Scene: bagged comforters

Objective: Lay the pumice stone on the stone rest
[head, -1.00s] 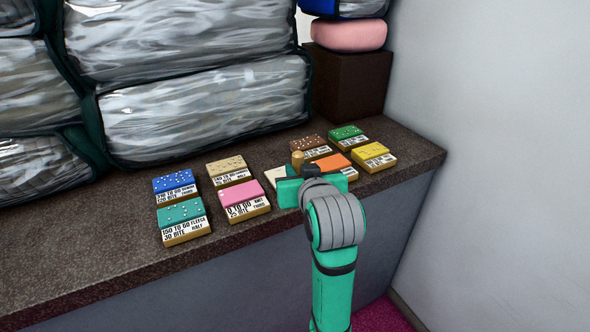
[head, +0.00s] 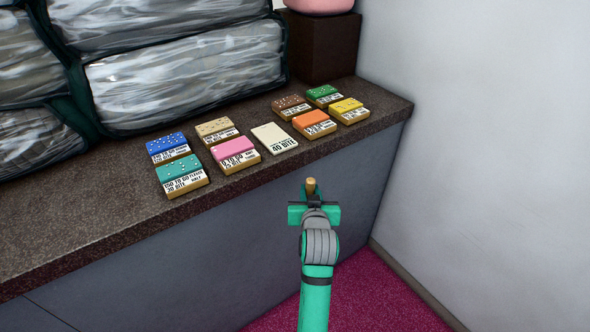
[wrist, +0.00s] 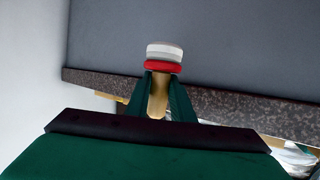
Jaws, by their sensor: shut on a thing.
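My gripper (head: 313,205) is in front of the counter's front edge, over the floor side in the head view. In the wrist view its two green fingers (wrist: 162,98) are shut on a tan-handled tool (wrist: 164,50) with a red band and a pale grey-white round head. Only the tool's tan end (head: 310,186) shows in the head view. I cannot tell whether this tool is the pumice stone. I cannot pick out a stone rest for certain.
Several dotted, labelled blocks stand on the speckled counter (head: 105,225), including pink (head: 235,148), teal (head: 180,172) and orange (head: 311,119). A flat cream card (head: 274,137) lies between pink and orange. Bagged comforters (head: 185,80) are behind; a wall (head: 480,130) is right.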

